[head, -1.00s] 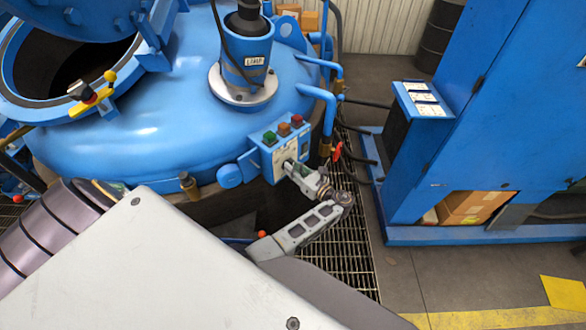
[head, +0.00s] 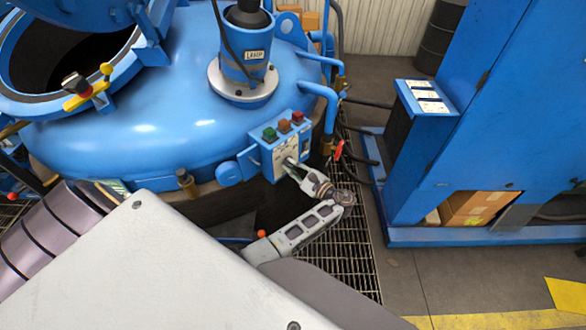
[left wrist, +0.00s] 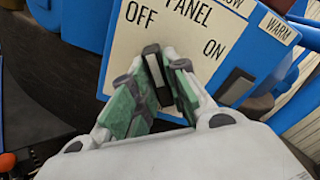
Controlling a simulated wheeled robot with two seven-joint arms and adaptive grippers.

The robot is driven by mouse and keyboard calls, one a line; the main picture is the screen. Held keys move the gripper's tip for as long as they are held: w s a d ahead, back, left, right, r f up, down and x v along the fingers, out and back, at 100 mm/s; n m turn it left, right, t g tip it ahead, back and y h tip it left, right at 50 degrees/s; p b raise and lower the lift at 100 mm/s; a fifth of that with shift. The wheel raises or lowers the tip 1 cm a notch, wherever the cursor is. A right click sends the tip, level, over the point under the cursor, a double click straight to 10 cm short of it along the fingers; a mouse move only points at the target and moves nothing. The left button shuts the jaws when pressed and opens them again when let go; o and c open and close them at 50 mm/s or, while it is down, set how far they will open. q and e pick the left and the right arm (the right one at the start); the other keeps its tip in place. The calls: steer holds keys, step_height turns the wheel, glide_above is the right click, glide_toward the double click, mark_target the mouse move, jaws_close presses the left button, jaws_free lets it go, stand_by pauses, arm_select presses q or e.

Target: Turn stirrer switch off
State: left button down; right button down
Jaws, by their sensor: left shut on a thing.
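The blue control box (head: 268,158) with a pale panel stands at the right side of the blue furnace lid. In the left wrist view the panel (left wrist: 185,38) reads OFF on the left and ON on the right. A dark switch lever (left wrist: 153,66) stands on the panel just below OFF, between my left gripper's green fingertips. My left gripper (left wrist: 156,88) is shut on this lever; in the head view the gripper (head: 290,164) is at the panel face. The fingertips hide the lever's lower part. My right gripper is not in view.
Another dark block (left wrist: 236,86) sits below ON. Green, orange and red buttons (head: 284,126) top the box. A red-handled valve (head: 338,150) and blue pipes are close on its right. A blue cabinet (head: 470,110) stands further right, past floor grating (head: 345,260).

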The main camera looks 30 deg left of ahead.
arm_select(q)
steer(key=shift+n, duration=0.6)
steer(key=c, duration=1.4)
jaws_free()
steer(key=shift+d, duration=0.15)
steer(key=shift+v, duration=3.6)
steer(key=shift+s+f, duration=0.1)
